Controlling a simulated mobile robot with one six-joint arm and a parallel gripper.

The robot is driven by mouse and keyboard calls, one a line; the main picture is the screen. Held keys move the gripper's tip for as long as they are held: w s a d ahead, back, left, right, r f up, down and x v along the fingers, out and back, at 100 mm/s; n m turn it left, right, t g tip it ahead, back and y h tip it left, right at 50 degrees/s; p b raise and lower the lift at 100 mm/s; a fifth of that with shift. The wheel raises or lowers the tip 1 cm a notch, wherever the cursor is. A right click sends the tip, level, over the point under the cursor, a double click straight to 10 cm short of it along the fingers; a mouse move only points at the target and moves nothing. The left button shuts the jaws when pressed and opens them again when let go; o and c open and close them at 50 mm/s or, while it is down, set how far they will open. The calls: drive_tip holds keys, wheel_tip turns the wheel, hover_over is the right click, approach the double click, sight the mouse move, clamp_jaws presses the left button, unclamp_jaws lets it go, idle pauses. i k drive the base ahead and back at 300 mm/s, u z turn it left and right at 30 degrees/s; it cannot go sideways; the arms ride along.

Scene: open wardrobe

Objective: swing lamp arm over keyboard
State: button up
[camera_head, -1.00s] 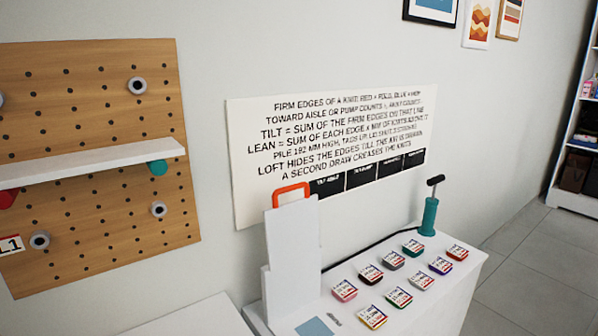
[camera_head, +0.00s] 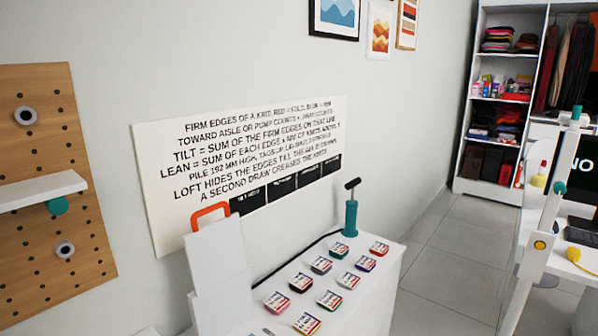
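At the right edge stands a slim white post with teal joints (camera_head: 551,210) and a yellow round knob low on it. It may be the lamp and its arm, but I cannot tell for sure, and no lamp head is clearly seen. A yellow rounded object (camera_head: 573,254) lies near the post. My gripper is not in view.
A white cabinet (camera_head: 378,290) with several labelled knit pads and a teal pump (camera_head: 351,212) stands in the middle. A pegboard (camera_head: 40,150) is at left. The open wardrobe (camera_head: 466,120) stands at the back. Grey floor (camera_head: 440,255) between cabinet and desk is clear.

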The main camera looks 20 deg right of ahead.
sight(576, 120)
drive_tip(key=u, duration=1.55)
drive_tip(key=k, duration=0.1)
drive_tip(key=z, duration=3.25)
drive_tip(key=i, duration=0.75)
